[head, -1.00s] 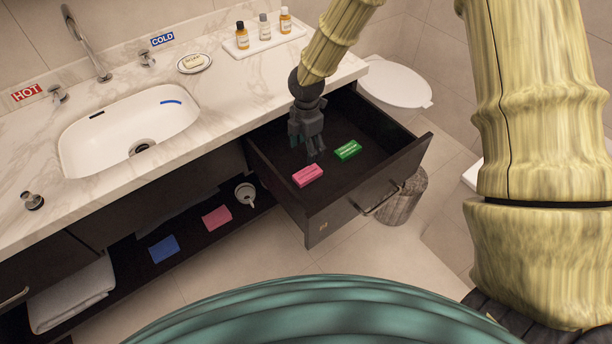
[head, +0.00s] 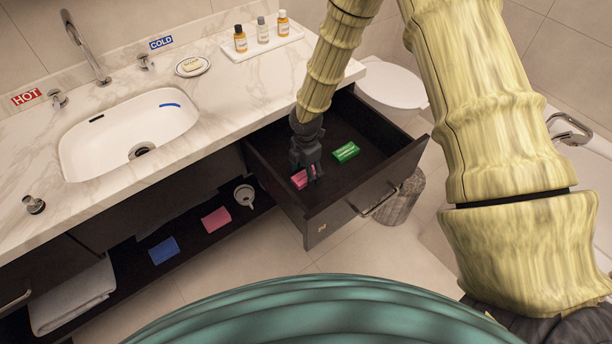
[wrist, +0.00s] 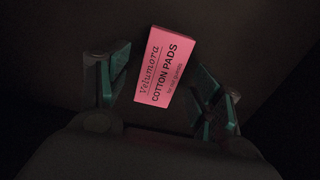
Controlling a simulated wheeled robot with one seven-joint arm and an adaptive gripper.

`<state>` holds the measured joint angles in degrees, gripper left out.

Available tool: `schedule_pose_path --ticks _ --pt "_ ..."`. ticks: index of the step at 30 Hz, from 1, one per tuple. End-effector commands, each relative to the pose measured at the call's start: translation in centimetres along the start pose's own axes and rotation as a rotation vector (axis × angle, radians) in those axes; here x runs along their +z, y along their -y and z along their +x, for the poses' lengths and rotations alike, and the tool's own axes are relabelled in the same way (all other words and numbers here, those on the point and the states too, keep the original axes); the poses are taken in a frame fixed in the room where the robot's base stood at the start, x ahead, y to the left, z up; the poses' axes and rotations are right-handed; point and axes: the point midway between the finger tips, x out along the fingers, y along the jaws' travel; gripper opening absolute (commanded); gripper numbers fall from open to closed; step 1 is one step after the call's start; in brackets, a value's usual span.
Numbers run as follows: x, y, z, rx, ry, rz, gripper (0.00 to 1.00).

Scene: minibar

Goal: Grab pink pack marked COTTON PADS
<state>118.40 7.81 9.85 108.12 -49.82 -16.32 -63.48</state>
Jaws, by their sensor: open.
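The pink pack marked COTTON PADS (wrist: 165,68) lies in the open dark drawer (head: 345,209). In the wrist view it is tilted and sits between the two open fingers of my gripper (wrist: 163,88), with a gap on the left and the right finger close to its edge. I cannot tell whether that finger touches it. In the head view my gripper (head: 308,174) reaches down into the drawer and hides part of the pink pack (head: 298,179).
A green pack (head: 346,151) lies to the right in the drawer. The drawer walls surround my gripper, and the marble counter (head: 215,85) is close behind. A pink item (head: 216,219) and a blue item (head: 163,250) lie on the lower shelf.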

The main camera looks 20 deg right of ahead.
Motion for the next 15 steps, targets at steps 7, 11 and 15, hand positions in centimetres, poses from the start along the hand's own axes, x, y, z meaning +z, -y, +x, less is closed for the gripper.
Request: schedule_pose_path --ticks 7,11,15 --pt "-0.01 0.04 0.92 0.000 -0.001 0.000 0.65" --pt "-0.02 0.04 0.92 0.000 -0.001 0.000 0.65" --pt "-0.02 0.04 0.92 0.000 -0.001 0.000 0.45"
